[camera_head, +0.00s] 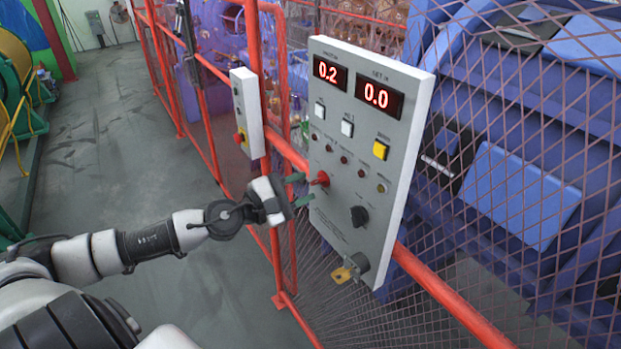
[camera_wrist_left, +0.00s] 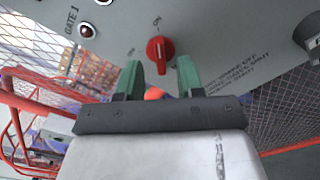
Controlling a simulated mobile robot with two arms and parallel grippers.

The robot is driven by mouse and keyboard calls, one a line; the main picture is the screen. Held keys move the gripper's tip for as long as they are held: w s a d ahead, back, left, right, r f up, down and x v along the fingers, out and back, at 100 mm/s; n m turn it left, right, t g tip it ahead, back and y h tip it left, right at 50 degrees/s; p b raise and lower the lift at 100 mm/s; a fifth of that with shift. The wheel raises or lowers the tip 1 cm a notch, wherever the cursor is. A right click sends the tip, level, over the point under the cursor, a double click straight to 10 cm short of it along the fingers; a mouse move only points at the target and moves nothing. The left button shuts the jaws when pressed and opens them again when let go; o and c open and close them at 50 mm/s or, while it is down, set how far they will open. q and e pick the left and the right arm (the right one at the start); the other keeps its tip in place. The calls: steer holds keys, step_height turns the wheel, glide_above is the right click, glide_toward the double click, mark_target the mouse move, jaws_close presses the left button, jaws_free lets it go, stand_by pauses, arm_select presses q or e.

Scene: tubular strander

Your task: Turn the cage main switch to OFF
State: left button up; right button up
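The grey control panel (camera_head: 338,205) hangs on the red fence rail. A red rotary switch (camera_head: 320,179) sits low on its left side. In the left wrist view the red switch (camera_wrist_left: 159,50) has its grip nearly upright, under a small label that seems to read ON; another small label at its left is too small to read. My left gripper (camera_head: 300,189) is open and empty, just in front of the switch. In the left wrist view its two green fingers (camera_wrist_left: 159,75) are apart, with the switch centred just beyond their tips. I see no contact. My right gripper is out of view.
A black knob (camera_head: 359,215) and a key switch with a yellow tag (camera_head: 342,275) sit lower on the panel. A yellow button (camera_head: 380,150) is above. A box with a red emergency button (camera_head: 240,136) stands left. Mesh fence surrounds the panel; the floor (camera_head: 110,150) at left is clear.

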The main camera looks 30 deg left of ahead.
mark_target(319, 181)
arm_select(q)
steer(key=shift+p+x, duration=0.75)
steer(key=shift+x, duration=0.6)
jaws_close()
